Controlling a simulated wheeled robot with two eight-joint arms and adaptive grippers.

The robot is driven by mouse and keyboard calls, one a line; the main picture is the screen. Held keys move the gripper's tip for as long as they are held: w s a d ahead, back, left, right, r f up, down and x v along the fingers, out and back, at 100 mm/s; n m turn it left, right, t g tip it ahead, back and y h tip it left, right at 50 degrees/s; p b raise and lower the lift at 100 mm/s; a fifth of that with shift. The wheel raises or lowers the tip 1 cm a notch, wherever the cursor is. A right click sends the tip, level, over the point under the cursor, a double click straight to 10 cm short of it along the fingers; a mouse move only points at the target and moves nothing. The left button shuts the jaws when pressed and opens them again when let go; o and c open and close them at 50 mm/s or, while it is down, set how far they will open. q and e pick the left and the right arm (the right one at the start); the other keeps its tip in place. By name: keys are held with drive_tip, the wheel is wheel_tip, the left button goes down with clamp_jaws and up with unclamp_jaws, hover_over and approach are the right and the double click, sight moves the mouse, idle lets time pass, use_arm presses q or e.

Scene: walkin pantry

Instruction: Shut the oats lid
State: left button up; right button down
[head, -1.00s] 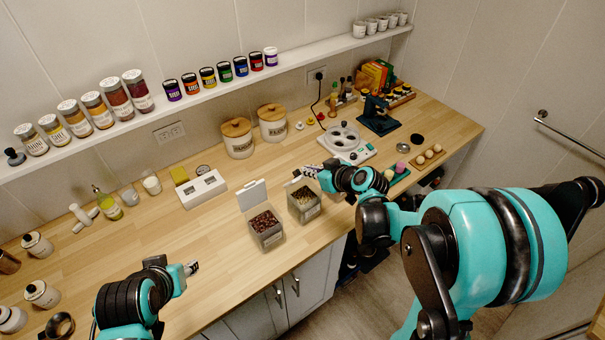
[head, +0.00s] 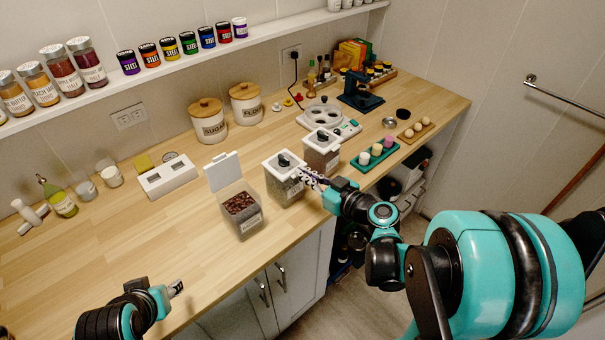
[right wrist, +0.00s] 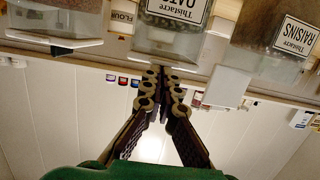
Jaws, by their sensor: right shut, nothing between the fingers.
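The oats box (head: 286,190) is the middle of three clear boxes near the counter's front edge. Its white lid (head: 272,163) with a dark knob lies flat over the top. In the right wrist view, which is upside down, the oats box (right wrist: 170,38) shows its label. My right gripper (head: 305,176) is at the front right edge of this lid, with its fingers together and empty. They also show in the right wrist view (right wrist: 162,82). I cannot tell whether they touch the lid. My left gripper (head: 177,288) is low at the left; its jaws are too small to read.
The raisins box (head: 240,211) stands to the left with its lid (head: 222,171) upright. Another lidded box (head: 321,155) is to the right, near a green tray (head: 375,157). A white holder (head: 168,177) and canisters stand behind. The counter's left front is clear.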

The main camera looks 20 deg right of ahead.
use_arm(q)
drive_tip(key=shift+s+f+b, duration=0.2)
drive_tip(key=shift+f+b, duration=0.25)
drive_tip(key=shift+f, duration=0.1)
use_arm(e)
drive_tip(key=shift+s+f, duration=0.35)
drive_tip(key=shift+f, duration=0.25)
drive_tip(key=shift+a, duration=0.1)
